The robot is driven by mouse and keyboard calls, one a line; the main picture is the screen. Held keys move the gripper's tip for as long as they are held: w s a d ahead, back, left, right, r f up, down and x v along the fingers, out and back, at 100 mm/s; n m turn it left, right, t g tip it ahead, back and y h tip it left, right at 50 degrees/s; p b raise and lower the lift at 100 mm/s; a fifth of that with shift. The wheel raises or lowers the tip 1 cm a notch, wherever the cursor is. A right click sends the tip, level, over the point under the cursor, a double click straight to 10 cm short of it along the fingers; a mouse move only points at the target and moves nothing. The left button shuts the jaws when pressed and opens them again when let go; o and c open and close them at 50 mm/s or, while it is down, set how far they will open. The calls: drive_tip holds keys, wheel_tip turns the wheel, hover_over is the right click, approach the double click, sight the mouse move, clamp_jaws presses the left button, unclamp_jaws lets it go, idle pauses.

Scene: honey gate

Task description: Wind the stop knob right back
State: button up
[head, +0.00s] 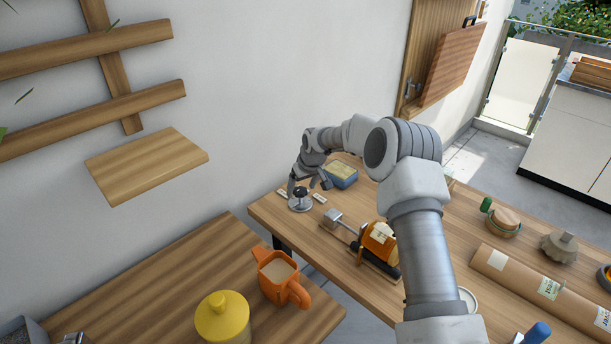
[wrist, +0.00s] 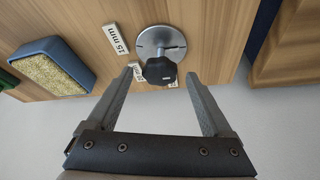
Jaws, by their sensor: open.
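The stop knob (head: 300,193) is black and sits on a round metal disc (head: 302,204) near the left end of the workbench, by the wall. In the wrist view the dark faceted knob (wrist: 159,71) stands in front of its grey disc (wrist: 160,41). My gripper (head: 307,184) is open just above and behind the knob. In the wrist view its two fingers (wrist: 162,72) point toward the knob, one on each side with a gap. No contact shows.
A blue box with a tan filling (head: 341,174) stands close to my gripper. An orange device with a rod (head: 380,240) lies nearer the bench middle. A long cardboard tube (head: 540,287) lies at right. An orange mug (head: 277,275) and yellow pot (head: 222,317) stand on the left table.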

drive_tip(key=v, duration=1.7)
drive_tip(key=shift+a, duration=0.1)
drive_tip(key=s+d+r+m+h, duration=0.1)
drive_tip(key=s+d+r, duration=0.2)
drive_tip(key=s+r, duration=0.5)
drive_tip(key=s+d+r+m+h, duration=0.1)
drive_tip(key=s+d+r, duration=0.2)
drive_tip(key=s+r, duration=0.5)
drive_tip(key=s+d+f+m, duration=0.1)
drive_tip(key=s+d, duration=0.1)
drive_tip(key=s, duration=1)
drive_tip(key=s+d+f+m+t+p, duration=0.1)
drive_tip(key=s+d+f+m, duration=0.1)
drive_tip(key=s, duration=1.1)
drive_tip(key=shift+d+m+t, duration=0.3)
drive_tip(key=shift+d, duration=0.4)
drive_tip(key=shift+f, duration=0.15)
